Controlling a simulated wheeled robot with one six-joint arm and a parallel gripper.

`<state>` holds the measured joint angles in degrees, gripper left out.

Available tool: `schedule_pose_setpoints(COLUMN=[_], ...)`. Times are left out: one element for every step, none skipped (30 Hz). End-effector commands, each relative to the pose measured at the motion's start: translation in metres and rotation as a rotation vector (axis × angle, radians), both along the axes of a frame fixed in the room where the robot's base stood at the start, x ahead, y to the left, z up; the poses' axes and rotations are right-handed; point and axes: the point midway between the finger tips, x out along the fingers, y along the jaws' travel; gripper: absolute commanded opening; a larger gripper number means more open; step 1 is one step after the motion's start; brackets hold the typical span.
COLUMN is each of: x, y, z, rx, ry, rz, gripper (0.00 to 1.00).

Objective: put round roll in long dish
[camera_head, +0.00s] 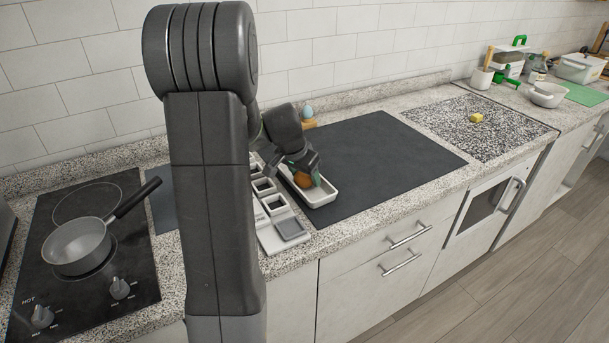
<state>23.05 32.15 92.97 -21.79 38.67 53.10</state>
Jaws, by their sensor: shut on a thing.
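A small round brown roll (302,180) shows just under my gripper (306,172), which is shut on it. The long white dish (322,196) lies on the left end of the dark mat, directly below the gripper. The roll is over or inside the dish's far half; I cannot tell whether it touches the dish floor. The gripper hides part of the roll and the dish's far end.
A white compartment tray (268,240) lies left of the dish, partly hidden by my arm. A small egg-like item on a stand (308,115) is behind the gripper. The dark mat (385,150) is clear to the right. A saucepan (77,246) sits on the stove at left.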

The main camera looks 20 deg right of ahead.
Motion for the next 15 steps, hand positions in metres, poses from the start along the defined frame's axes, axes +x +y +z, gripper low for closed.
schedule_pose_setpoints(x=[-0.0004,-0.0001,0.0,0.0002,0.0002,0.0001,0.0001,0.0001,0.0001,0.0002,0.0001,0.0002,0.0001,0.0001,0.0001], y=[0.0001,0.0,0.0,-0.0001,-0.0001,0.0,0.0,0.0,0.0,0.0,0.0,0.0,0.0,0.0,0.0], z=[-0.0037,-0.0038,-0.0035,-0.0032,-0.0032,-0.0031,-0.0032,-0.0038,-0.0051,-0.0062,-0.0072,-0.0062,-0.0057,-0.0056,-0.0056], rx=[0.0,0.0,0.0,0.0,0.0,0.0,0.0,0.0,0.0,0.0,0.0,0.0,0.0,0.0,0.0], ry=[0.002,0.0,-0.001,-0.001,-0.001,-0.001,-0.001,-0.001,-0.001,-0.001,-0.001,-0.001,-0.001,-0.001,-0.001], rz=[0.001,0.0,0.0,0.0,0.0,0.0,0.0,0.0,0.0,0.0,0.0,0.0,0.0,0.0,0.0], gripper=[0.33,0.33,0.33,0.33,0.33,0.33,0.33,0.33,0.33,0.33,0.33,0.62,0.68,0.74,0.8])
